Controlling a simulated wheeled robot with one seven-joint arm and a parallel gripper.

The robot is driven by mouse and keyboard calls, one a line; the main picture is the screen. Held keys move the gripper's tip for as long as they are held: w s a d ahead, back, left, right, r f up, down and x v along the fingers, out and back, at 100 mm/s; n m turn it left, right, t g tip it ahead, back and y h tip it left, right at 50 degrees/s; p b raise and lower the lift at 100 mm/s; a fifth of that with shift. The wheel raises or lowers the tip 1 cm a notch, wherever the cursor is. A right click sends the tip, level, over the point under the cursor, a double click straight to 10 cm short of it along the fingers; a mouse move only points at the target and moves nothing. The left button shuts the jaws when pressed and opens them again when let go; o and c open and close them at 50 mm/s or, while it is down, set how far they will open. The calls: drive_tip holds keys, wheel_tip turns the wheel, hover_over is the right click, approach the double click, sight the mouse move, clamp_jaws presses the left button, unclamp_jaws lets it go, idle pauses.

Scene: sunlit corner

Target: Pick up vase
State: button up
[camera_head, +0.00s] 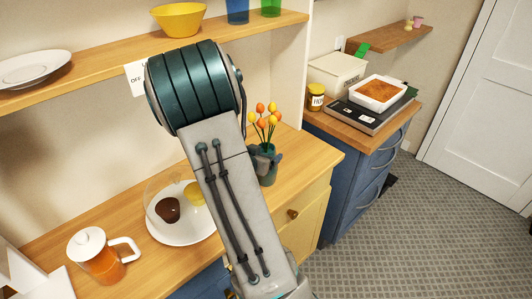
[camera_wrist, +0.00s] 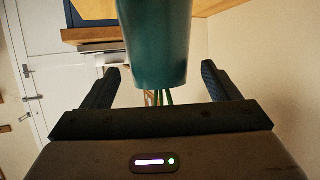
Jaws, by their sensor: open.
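The dark teal vase (camera_head: 268,178) stands upright on the wooden counter (camera_head: 312,155), with orange and yellow tulips (camera_head: 263,117) in it. My arm hides part of its left side in the head view. In the wrist view, which is upside down, the vase (camera_wrist: 155,45) fills the middle, with green stems below it. My gripper (camera_wrist: 160,67) is open, with one finger on each side of the vase and a visible gap at both sides. I cannot tell how deep the vase sits between the fingers.
Left on the counter are a plate (camera_head: 178,238) with a clear dome over food and an orange-filled glass pitcher (camera_head: 97,258). A shelf (camera_head: 115,65) runs above.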

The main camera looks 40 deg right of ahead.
drive_tip(key=shift+x, duration=1.4)
drive_tip(key=c, duration=1.6)
drive_tip(key=shift+c, duration=0.6)
drive_tip(key=shift+r, duration=0.15)
